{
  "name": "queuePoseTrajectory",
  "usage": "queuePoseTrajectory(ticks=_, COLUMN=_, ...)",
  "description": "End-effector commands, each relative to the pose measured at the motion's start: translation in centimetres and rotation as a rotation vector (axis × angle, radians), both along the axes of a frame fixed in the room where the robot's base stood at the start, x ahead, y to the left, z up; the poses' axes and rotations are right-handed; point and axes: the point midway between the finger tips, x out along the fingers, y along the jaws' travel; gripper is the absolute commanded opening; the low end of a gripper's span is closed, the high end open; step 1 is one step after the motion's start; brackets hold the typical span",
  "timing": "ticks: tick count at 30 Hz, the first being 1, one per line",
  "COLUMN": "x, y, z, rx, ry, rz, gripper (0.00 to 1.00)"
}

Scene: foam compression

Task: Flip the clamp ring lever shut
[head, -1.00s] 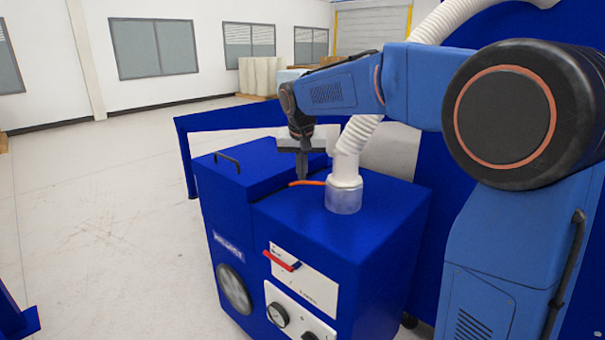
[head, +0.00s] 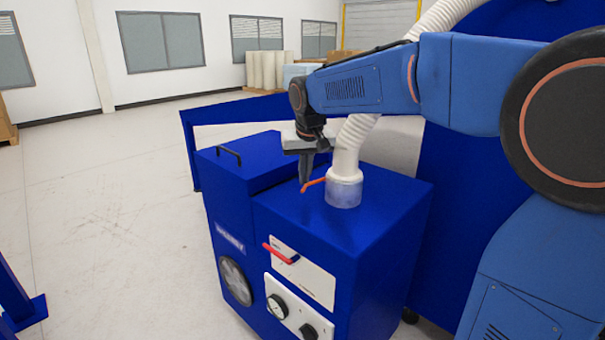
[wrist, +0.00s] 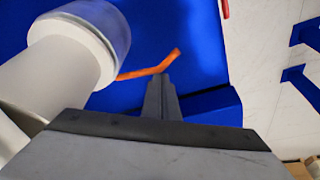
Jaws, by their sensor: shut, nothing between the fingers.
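The orange clamp lever (head: 314,183) sticks out to the left from the clear clamp ring (head: 343,193) at the foot of the white hose (head: 347,146), with its outer end angled toward the front. In the wrist view the bent lever (wrist: 150,72) lies just beyond the fingertips, and the clear ring (wrist: 112,28) is at upper left. My gripper (head: 304,181) is shut and empty, pointing down at the lever's far side, close to its outer part. In the wrist view its fingertips (wrist: 160,80) appear to meet the lever; actual contact is hard to tell.
The hose stands on the blue machine's top (head: 385,205), close right of my gripper. A raised blue lid with a black handle (head: 229,154) is on the left. A red-handled switch (head: 281,254) and dials are on the front.

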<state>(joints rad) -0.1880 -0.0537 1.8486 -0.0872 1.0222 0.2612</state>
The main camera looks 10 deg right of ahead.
Motion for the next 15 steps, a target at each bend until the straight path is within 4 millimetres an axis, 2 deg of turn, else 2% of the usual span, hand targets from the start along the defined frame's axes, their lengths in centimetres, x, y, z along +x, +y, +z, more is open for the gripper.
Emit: queuePoseTrajectory(ticks=15, x=0.19, y=-0.4, z=-0.01, rx=0.0, ry=0.0, rz=-0.001, gripper=0.0)
